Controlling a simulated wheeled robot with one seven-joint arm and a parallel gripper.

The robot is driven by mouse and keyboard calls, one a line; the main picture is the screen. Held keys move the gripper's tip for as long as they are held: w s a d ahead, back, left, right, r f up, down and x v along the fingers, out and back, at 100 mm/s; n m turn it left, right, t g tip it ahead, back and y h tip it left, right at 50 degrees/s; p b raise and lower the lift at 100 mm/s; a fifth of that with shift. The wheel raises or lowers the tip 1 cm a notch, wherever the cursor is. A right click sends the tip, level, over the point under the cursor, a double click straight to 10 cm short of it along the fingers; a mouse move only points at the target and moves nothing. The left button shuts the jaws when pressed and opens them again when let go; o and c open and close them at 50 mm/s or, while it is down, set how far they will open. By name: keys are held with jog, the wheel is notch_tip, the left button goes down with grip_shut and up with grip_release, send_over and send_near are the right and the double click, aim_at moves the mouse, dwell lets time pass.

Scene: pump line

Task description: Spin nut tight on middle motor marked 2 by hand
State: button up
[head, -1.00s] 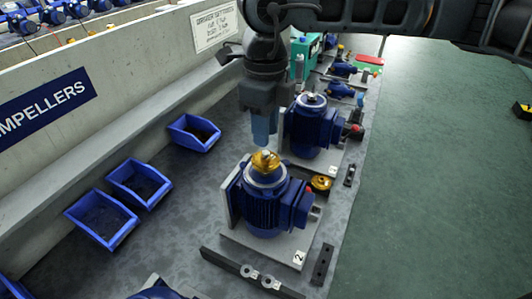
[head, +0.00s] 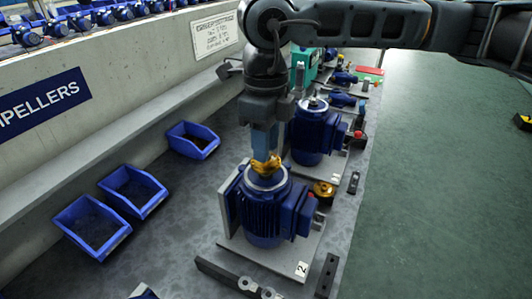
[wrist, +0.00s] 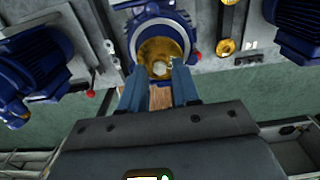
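The middle motor (head: 265,215) is blue, upright on a light plate with a label marked 2 (head: 302,269). A brass impeller (head: 267,166) sits on its top. In the wrist view the impeller (wrist: 158,48) shows as a brass disc with a small greyish nut or shaft end (wrist: 160,68) at its centre. My gripper (head: 265,153) points down right over the impeller. In the wrist view my gripper's two blue-grey fingers (wrist: 158,78) stand apart, with the central piece seen between and just beyond their tips. I cannot tell whether they touch it.
Another blue motor (head: 316,130) stands behind, close to my gripper. A loose brass part (head: 324,190) lies right of the middle motor. Blue bins (head: 92,227) line the left side. A dark bar (head: 235,278) lies in front. Green floor (head: 440,180) is open at right.

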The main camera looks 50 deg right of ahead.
jog(key=shift+b, duration=0.45)
dwell(0.3)
grip_shut()
